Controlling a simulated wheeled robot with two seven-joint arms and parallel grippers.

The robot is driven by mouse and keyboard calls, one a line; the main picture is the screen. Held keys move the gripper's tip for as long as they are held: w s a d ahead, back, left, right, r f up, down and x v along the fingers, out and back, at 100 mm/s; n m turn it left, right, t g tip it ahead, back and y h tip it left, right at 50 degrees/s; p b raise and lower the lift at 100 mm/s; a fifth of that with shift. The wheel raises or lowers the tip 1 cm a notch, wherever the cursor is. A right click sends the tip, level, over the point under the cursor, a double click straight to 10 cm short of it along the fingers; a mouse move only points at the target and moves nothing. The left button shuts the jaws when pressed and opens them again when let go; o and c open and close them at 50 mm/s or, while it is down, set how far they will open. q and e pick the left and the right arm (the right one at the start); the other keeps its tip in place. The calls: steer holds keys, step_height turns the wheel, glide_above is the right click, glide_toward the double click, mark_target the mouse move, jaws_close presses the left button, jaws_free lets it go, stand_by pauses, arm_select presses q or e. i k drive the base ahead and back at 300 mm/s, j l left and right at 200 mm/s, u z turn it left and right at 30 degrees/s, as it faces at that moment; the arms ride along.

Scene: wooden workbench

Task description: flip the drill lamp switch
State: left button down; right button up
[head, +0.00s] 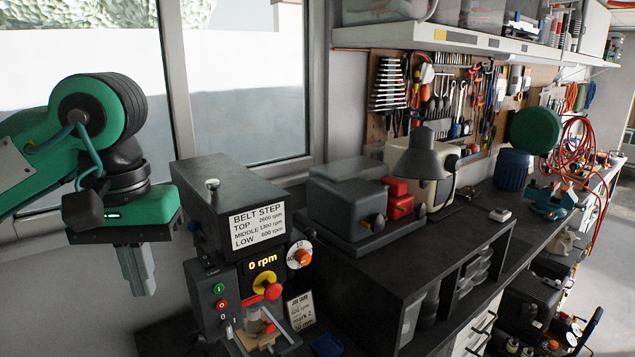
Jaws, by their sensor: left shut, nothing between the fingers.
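The drill press (225,195) stands at the lower middle, a dark box-shaped head with a white belt-step label (258,228) and a display (263,262) reading 0 rpm. A control box (216,303) on its left front carries a green I button (220,288) and a red button (221,303). I cannot tell which control is the lamp switch. My left gripper (143,290) is shut and empty, pointing down left of the drill, apart from it.
A dark machine with red parts (350,200) and a grey desk lamp (423,160) stand on the bench right of the drill. A tool board (440,95) hangs behind. A window (245,80) is behind the drill. Open space surrounds my left gripper.

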mark_target(206, 261)
steer(key=k, duration=1.35)
